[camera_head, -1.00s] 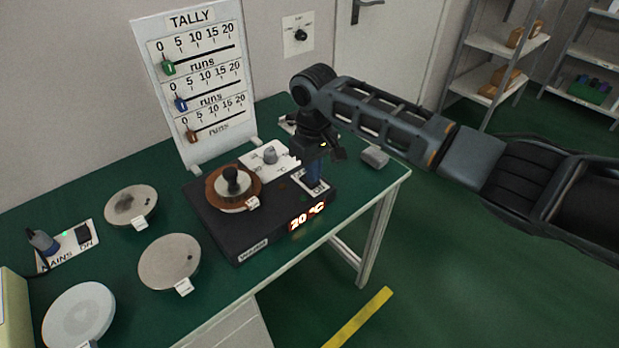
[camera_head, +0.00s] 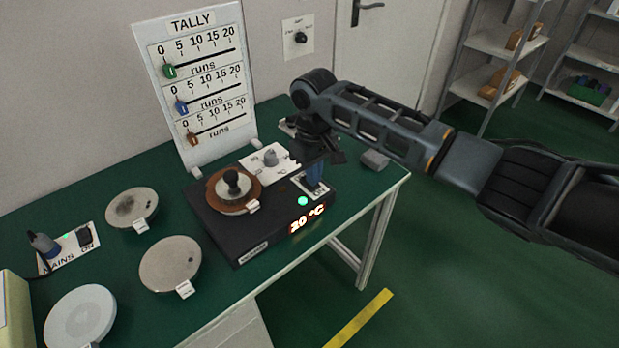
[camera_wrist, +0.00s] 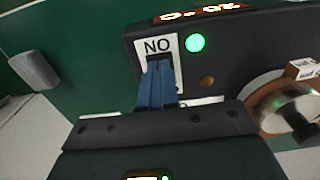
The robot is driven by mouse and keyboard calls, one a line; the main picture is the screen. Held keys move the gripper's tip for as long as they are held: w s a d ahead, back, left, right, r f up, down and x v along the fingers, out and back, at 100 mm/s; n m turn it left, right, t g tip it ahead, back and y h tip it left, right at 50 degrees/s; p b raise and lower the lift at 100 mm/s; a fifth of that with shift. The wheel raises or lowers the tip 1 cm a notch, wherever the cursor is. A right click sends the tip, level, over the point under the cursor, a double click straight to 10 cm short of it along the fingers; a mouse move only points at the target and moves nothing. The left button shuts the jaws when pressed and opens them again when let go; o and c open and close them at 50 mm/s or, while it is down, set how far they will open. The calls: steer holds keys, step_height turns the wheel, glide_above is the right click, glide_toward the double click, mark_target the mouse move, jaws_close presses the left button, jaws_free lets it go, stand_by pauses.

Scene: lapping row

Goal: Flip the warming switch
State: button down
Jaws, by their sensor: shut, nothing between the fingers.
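The black warmer (camera_head: 262,222) stands on the green bench, its red display reading 20 °C in the head view. The warming switch sits in a pale plate (camera_head: 317,190) at its right end. In the wrist view this plate (camera_wrist: 173,50) reads "NO" upside down, and a green lamp (camera_wrist: 195,43) glows beside it. My gripper (camera_head: 314,183) points down at the switch. Its blue fingers (camera_wrist: 157,82) are shut and empty, with their tips at the switch's dark opening. The fingers hide most of the rocker, and I cannot tell whether they touch it.
A round copper-rimmed plate with a black knob (camera_head: 232,182) sits on the warmer, beside a dial (camera_head: 270,158). A grey block (camera_head: 375,159) lies near the bench's right edge. The tally board (camera_head: 195,90) stands behind. Several discs lie to the left.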

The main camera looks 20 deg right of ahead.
step_height(320, 180, up, 6)
steer(key=p, duration=0.5)
steer(key=shift+r, duration=0.1)
steer(key=shift+s, duration=0.1)
stand_by(0.4)
